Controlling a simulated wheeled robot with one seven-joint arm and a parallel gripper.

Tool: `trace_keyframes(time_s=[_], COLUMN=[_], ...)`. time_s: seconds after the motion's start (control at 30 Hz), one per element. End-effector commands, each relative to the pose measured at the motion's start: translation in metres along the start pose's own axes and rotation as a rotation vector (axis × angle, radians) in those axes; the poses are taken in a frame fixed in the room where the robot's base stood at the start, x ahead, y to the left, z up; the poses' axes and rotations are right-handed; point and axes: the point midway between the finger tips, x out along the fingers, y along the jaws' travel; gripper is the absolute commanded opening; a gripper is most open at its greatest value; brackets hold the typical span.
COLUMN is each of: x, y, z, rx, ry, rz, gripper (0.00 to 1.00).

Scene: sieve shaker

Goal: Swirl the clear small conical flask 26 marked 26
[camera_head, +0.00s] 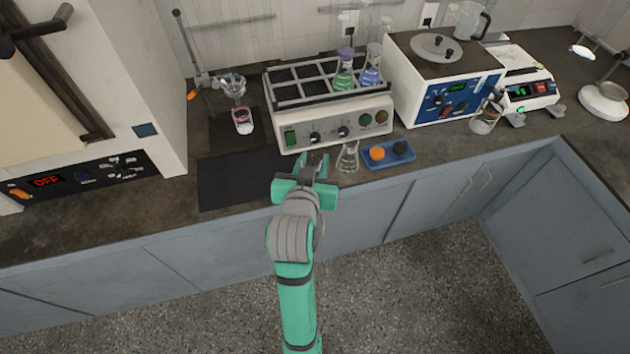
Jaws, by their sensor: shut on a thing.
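My gripper (314,164) is at the counter's front edge, in front of the shaker with the rack, and its fingers point away from me. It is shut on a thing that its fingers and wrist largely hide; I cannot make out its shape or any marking. A clear small conical flask (348,159) stands upright on the counter just right of my gripper, apart from the fingers. No number can be read on it, so I cannot tell whether it is the one marked 26.
A shaker (335,130) carries a rack with a green flask (343,78) and a blue flask (370,75). A blue tray (389,161) with orange and dark items lies right of the clear flask. A dark mat (240,180) lies bare at left. A pink-filled flask (242,122) stands behind it.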

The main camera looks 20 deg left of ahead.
Motion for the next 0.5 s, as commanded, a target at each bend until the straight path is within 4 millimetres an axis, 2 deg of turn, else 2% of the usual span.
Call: trace_keyframes(time_s=[0.37,0.5], x=[0.013,0.012], y=[-0.016,-0.021], z=[-0.006,-0.005], rx=[-0.001,-0.001], ry=[0.000,0.000], rz=[-0.001,-0.002], gripper=[0.06,0.06])
